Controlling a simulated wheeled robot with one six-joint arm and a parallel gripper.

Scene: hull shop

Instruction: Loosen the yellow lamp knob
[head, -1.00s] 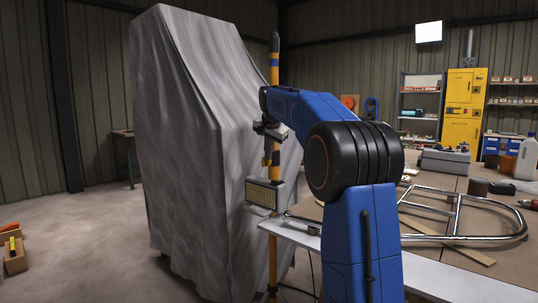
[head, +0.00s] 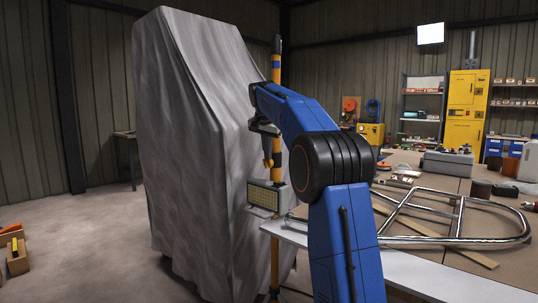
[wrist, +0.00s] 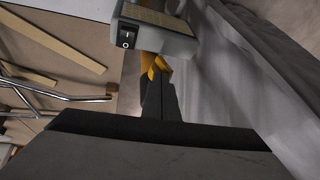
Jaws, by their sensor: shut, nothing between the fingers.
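The lamp is a flat panel head (head: 263,198) on a yellow upright pole (head: 274,245) beside the grey covered shape. In the wrist view the lamp's grey housing (wrist: 158,40), with a black rocker switch, fills the top middle. My gripper (head: 268,163) is in front of the pole, just above the lamp head, pointing down. In the wrist view its dark fingers (wrist: 158,76) are shut and hold nothing. Faceted yellow surfaces show at their tips, close to the housing. I cannot tell whether these are the knob, the pole or the fingertips, or whether anything touches.
The tall grey draped shape (head: 195,150) stands close at the left of the pole. A workbench (head: 430,262) on the right carries a bent tube frame (head: 475,238), a wooden strip and several tools. Open floor lies at the left, with a wooden box (head: 17,258).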

